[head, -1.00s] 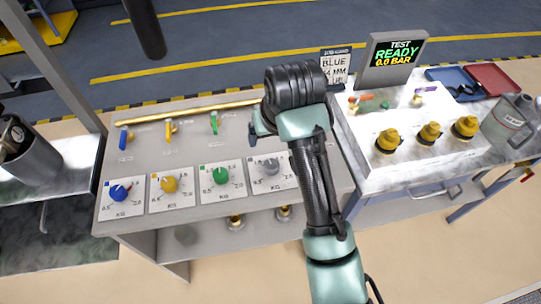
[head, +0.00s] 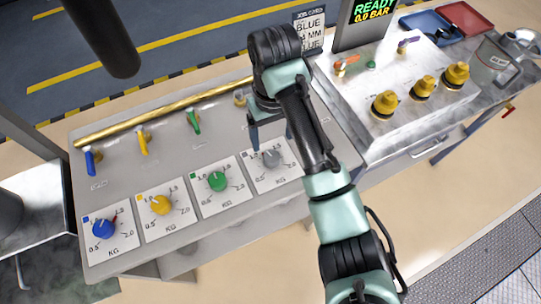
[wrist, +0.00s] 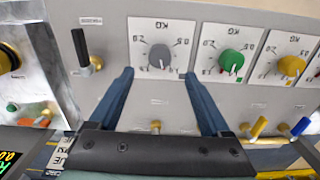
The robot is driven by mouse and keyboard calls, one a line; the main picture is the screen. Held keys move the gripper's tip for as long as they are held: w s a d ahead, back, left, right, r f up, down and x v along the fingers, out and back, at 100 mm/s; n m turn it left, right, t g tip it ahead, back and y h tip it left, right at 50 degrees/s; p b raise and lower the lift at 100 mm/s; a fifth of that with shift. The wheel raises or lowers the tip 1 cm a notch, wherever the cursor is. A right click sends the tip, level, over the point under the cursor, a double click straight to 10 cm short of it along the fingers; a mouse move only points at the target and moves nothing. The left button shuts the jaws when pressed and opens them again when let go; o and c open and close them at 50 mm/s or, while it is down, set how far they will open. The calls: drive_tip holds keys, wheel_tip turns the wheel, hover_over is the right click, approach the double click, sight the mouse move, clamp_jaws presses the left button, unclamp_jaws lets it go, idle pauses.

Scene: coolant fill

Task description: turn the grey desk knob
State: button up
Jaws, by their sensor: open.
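The grey desk knob (head: 271,158) sits on a white dial plate marked KG, at the right end of a row of dials. It also shows in the wrist view (wrist: 160,57), its pointer toward that picture's bottom edge. My gripper (head: 270,137) is open and empty above the desk, beside the knob on its tap side. In the wrist view my two blue fingers (wrist: 158,75) reach toward the knob's plate, one on either side of the knob. I cannot tell whether they touch anything.
Green (head: 217,181), yellow (head: 161,205) and blue (head: 102,228) knobs sit left of the grey one. Coloured levers and a brass pipe (head: 165,110) lie behind. A black-handled lever (wrist: 82,48) stands beside the grey knob's plate. A bench with yellow-capped fittings (head: 424,86) is at right.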

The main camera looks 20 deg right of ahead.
sight(272, 157)
wheel_tip(272, 157, down, 7)
drive_tip(key=b, duration=0.3)
drive_tip(key=shift+f+b, duration=0.1)
drive_tip(key=shift+b, duration=0.2)
drive_tip(key=shift+f, duration=0.95)
drive_tip(key=shift+p, duration=0.3)
clamp_jaws()
